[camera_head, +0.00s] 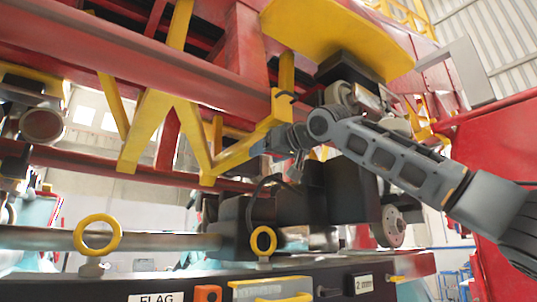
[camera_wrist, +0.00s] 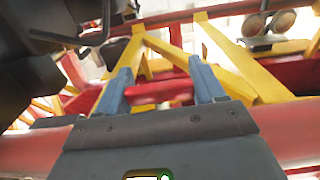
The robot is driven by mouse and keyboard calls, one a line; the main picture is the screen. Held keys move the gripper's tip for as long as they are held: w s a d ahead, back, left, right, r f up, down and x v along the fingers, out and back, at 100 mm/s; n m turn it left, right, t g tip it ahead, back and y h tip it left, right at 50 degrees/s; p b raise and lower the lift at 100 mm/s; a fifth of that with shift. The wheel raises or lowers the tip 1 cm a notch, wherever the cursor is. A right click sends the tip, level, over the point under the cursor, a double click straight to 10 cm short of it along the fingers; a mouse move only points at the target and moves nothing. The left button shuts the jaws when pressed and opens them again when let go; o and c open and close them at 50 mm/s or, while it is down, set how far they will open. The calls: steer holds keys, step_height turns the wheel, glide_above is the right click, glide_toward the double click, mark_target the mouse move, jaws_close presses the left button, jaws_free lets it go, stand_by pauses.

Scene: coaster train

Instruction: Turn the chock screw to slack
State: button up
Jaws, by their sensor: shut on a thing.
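My gripper (camera_head: 272,144) is beside the lower end of a yellow V-shaped brace (camera_head: 222,160), under the red coaster frame. In the wrist view, its two blue-grey fingers (camera_wrist: 160,80) stand apart with a short red bar (camera_wrist: 158,92) between them. The gripper is shut on this bar. I cannot tell for sure whether the bar belongs to the chock screw, nor how far the screw is turned. The screw's thread and chock are not clearly visible, and my wrist and the dark blocks crowd that spot in the head view.
Dark blocks (camera_head: 262,212) and a black cable are just below my gripper. A yellow plate (camera_head: 340,35) hangs above my arm. A red panel (camera_head: 495,150) is close on the right.

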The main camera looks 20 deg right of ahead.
steer(key=shift+f+m+h+b, duration=0.2)
steer(key=shift+m+h+b, duration=0.1)
steer(key=shift+h+b, duration=0.15)
steer(key=shift+s+d+r+m+g+h+p, duration=0.1)
steer(key=shift+s+d+m+g+h+p, duration=0.2)
steer(key=shift+m+g+h, duration=1.9)
steer(key=shift+d+r+m+g+h+p, duration=0.15)
steer(key=shift+d+m+g+h, duration=0.45)
steer(key=shift+m+h, duration=3.1)
steer(key=shift+s+d+f+m+g+h+p, duration=0.15)
steer(key=shift+m+g+h, duration=1.5)
steer(key=shift+h, duration=2.5)
steer(key=shift+s+r+m+g+h, duration=0.1)
steer(key=shift+r+m+g+h, duration=0.05)
steer(key=shift+m+g+h, duration=0.2)
steer(key=o, duration=1)
steer(key=shift+c, duration=0.2)
